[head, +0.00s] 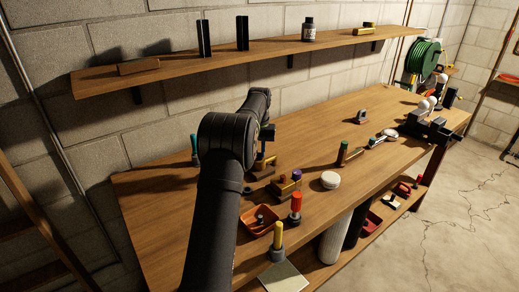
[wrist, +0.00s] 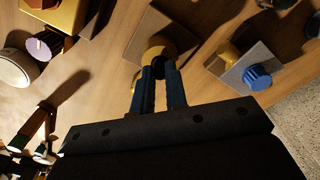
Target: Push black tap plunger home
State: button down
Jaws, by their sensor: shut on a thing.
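In the wrist view my gripper (wrist: 160,70) has its two fingers close together, shut on a small dark part, which I take as the black tap plunger. The fingers hide most of it. The tips are right at a round brass tap body (wrist: 156,49) on a flat plate (wrist: 147,28). I cannot tell how far in the plunger sits.
In the wrist view a blue-knobbed tap (wrist: 257,77) lies to the right and a purple knob (wrist: 45,45) to the left.

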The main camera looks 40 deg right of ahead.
jog(key=shift+f, duration=0.2)
jog(key=c, duration=1.4)
grip_release()
jog(key=shift+o, duration=0.2)
notch_tip(320, 180, up, 18)
jog(key=shift+f, duration=0.25)
jog(key=shift+f, duration=0.1)
notch_tip(320, 180, down, 17)
jog(key=shift+f, duration=0.15)
